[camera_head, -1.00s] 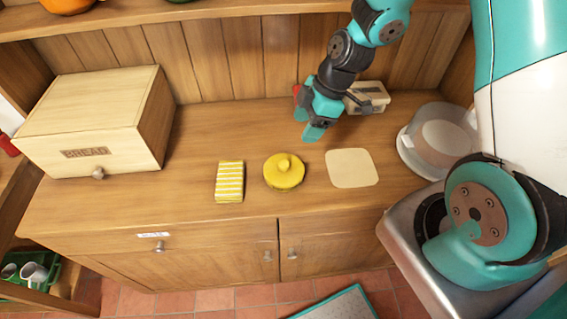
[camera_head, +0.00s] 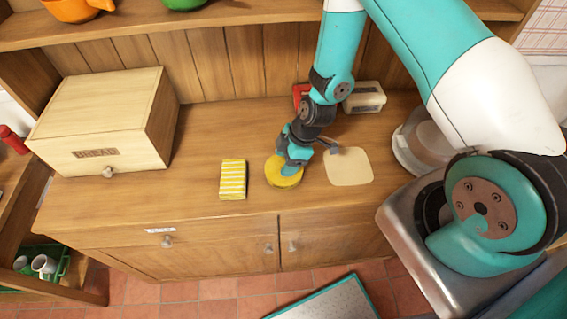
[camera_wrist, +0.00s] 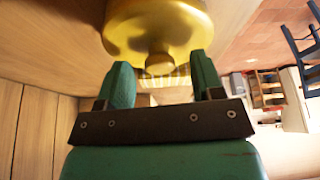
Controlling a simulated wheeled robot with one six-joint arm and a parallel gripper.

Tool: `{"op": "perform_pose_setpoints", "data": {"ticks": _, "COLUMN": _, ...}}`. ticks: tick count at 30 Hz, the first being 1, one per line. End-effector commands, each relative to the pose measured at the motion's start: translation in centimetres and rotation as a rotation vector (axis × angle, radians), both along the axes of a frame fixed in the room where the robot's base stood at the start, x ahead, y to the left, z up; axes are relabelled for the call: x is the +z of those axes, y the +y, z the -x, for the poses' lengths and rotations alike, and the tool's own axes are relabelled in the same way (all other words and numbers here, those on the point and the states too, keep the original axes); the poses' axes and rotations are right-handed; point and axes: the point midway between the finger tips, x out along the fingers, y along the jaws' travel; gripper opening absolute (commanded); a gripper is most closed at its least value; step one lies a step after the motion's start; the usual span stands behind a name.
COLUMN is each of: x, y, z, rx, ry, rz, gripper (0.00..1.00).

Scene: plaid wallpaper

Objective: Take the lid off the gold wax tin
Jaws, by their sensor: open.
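The gold wax tin (camera_head: 283,179) stands on the wooden counter, with its round lid on and a knob in the middle of the lid. My gripper (camera_head: 291,166) is down over the tin and hides the knob in the head view. In the wrist view, the gold lid (camera_wrist: 158,25) fills the top and its knob (camera_wrist: 158,62) points toward my open gripper (camera_wrist: 164,78). The knob lies between the two fingertips or just beyond them; I cannot tell whether either finger touches it.
A yellow striped sponge (camera_head: 232,180) lies close left of the tin. A pale square mat (camera_head: 349,168) lies bare to its right. A wooden bread box (camera_head: 105,120) stands at left, a lidded container (camera_head: 364,98) at the back and a glass-covered dish (camera_head: 425,140) at right.

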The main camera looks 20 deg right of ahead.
Motion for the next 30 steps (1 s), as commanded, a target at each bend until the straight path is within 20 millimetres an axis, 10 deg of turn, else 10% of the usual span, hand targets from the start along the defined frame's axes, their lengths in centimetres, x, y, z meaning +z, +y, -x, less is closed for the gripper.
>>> {"op": "perform_pose_setpoints", "data": {"ticks": 9, "x": -0.54, "y": 0.21, "z": -0.04, "rx": 0.0, "ry": 0.0, "rz": 0.0, "gripper": 0.61}}
{"op": "perform_pose_setpoints", "data": {"ticks": 16, "x": -0.51, "y": 0.2, "z": -0.03, "rx": 0.0, "ry": 0.0, "rz": 0.0, "gripper": 0.08}}
{"op": "perform_pose_setpoints", "data": {"ticks": 30, "x": 0.38, "y": 0.2, "z": -0.17, "rx": 0.001, "ry": -0.004, "rz": 0.0, "gripper": 0.07}}
